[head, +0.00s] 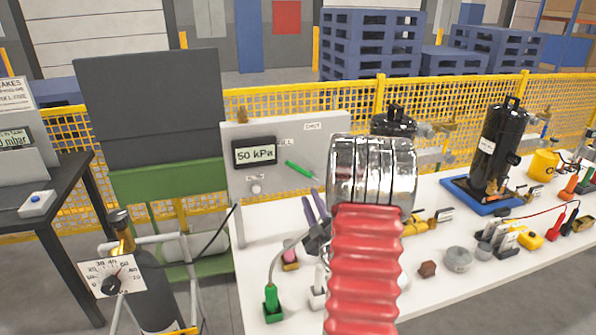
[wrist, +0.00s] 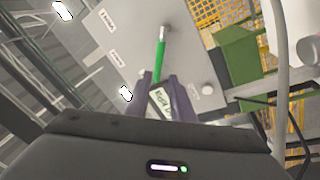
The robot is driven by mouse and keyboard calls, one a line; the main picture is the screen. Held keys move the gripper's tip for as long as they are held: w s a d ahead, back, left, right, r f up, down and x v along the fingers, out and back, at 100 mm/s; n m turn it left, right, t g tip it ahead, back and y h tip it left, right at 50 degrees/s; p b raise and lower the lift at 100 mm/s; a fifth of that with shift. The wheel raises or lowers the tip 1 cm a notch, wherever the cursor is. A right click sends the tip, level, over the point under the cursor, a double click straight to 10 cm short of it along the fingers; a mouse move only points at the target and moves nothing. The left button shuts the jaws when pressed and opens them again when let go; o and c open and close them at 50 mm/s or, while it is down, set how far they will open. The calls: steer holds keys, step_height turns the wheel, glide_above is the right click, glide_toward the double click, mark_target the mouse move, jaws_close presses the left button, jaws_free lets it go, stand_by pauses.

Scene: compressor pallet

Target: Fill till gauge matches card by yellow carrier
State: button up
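A grey panel (head: 236,214) stands at the back left of the white table. Its display (head: 254,152) reads 50 kPa, with a round knob (head: 256,188) below and a green lever (head: 300,170) slanting to the right. In the wrist view the green lever (wrist: 160,50) lies beyond my fingertips. My gripper (head: 315,207) has purple fingers, apart and empty, in front of the panel; the fingers (wrist: 161,88) also show in the wrist view. A dark cylinder (head: 145,292) with a white dial card (head: 111,274) stands in a frame at lower left. I cannot clearly identify the yellow carrier.
The white table (head: 430,290) holds a green connector (head: 272,303), a brown block (head: 428,269), a grey round can (head: 459,259) and a black compressor (head: 502,140) on a blue tray. A yellow jug (head: 544,163) stands at right. My red arm hides the table's middle.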

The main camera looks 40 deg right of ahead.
mark_target(300, 172)
steer(key=shift+w+r, duration=0.1)
stand_by(0.3)
steer(key=x, duration=1.3)
steer(key=shift+w+d+r, duration=0.1)
steer(key=shift+w+d, duration=0.1)
steer(key=shift+c, duration=0.4)
jaws_close()
